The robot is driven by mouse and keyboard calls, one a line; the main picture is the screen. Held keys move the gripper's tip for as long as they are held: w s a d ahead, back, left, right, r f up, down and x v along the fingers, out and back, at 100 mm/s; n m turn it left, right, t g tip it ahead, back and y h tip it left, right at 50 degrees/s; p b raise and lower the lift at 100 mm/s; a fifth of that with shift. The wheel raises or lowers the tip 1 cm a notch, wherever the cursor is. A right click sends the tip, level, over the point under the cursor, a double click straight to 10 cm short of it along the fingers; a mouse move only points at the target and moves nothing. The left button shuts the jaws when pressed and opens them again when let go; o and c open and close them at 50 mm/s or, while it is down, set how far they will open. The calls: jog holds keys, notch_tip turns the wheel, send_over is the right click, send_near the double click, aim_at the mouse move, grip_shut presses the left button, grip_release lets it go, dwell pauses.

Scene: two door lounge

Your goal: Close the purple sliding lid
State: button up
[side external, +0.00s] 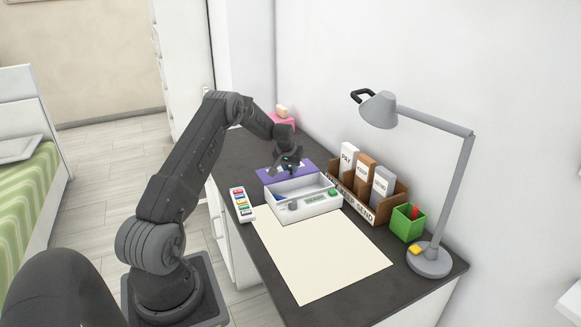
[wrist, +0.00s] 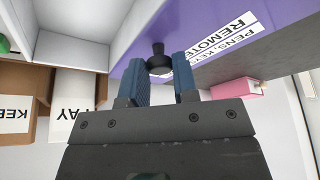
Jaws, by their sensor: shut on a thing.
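The purple sliding lid (side external: 265,174) lies at the far side of a white box (side external: 324,206), leaving the box's front part open. In the wrist view the lid (wrist: 185,22) carries a white label reading "PENS, KEYS" and "REMOTE", and a small black knob (wrist: 158,49) stands on it. My gripper (side external: 287,166) is over the lid at the far end of the box. In the wrist view my gripper's blue fingers (wrist: 161,66) are shut on the knob, one on each side. The side view hides the knob behind my gripper.
A wooden letter holder (side external: 395,209), green pen cup (side external: 407,223) and grey lamp (side external: 429,262) stand to the right. A white strip with coloured tabs (side external: 241,205) lies left of the box. A cream mat (side external: 320,255) lies in front. A pink item (side external: 284,122) sits behind.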

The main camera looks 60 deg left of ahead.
grip_shut()
jog(key=d, duration=1)
jog(key=shift+d, duration=0.2)
jog(key=o, duration=0.7)
grip_release()
jog(key=v, duration=1.4)
